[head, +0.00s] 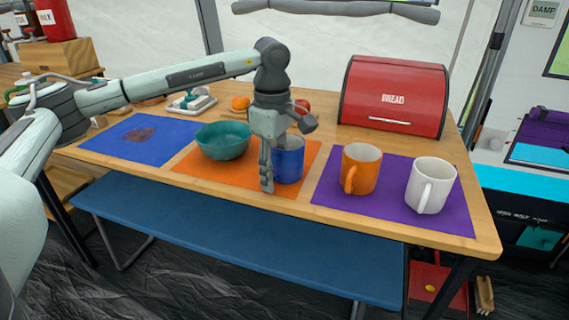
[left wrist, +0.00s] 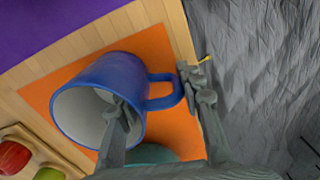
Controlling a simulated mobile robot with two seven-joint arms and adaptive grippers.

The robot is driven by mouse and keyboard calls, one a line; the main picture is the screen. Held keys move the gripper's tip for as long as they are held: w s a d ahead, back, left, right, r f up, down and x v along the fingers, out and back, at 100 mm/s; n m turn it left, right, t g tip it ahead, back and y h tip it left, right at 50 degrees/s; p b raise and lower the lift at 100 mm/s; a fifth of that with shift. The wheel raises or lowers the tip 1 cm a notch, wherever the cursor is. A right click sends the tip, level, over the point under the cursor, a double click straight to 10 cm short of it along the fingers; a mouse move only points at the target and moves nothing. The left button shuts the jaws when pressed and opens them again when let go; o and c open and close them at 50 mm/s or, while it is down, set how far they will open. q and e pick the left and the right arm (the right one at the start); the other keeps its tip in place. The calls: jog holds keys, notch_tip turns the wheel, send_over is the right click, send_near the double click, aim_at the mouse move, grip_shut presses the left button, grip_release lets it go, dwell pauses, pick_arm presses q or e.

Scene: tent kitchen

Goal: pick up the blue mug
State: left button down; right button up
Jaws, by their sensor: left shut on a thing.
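The blue mug (head: 290,163) stands on the orange mat (head: 195,168) on the wooden table. My left gripper (head: 267,178) points down at the mug's left side, in front of part of it. In the left wrist view, the mug (left wrist: 108,70) shows its open mouth and its blue handle. One finger of the left gripper (left wrist: 158,92) overlaps the mug's mouth and wall, and the other is just outside the handle. The gripper is shut on the mug. Exact contact points are partly hidden. My right gripper is in neither view.
A teal bowl (head: 224,141) is just left of the mug on the same mat. An orange mug (head: 361,168) and a white mug (head: 430,184) stand on a purple mat (head: 385,205) to the right. A red bread box (head: 394,95) is behind. The table's front edge is close.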

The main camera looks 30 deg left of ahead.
aim_at(274, 158)
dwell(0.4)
pick_arm(q)
jog(key=shift+r, duration=0.7)
notch_tip(274, 158, up, 3)
jog(key=shift+f, duration=0.15)
jog(key=s+a+r, duration=0.4)
jog(key=a+r, duration=0.2)
jog(key=a, duration=0.4)
jog(key=shift+s+a+r, duration=0.25)
jog(key=shift+s+r, duration=0.15)
dwell(2.4)
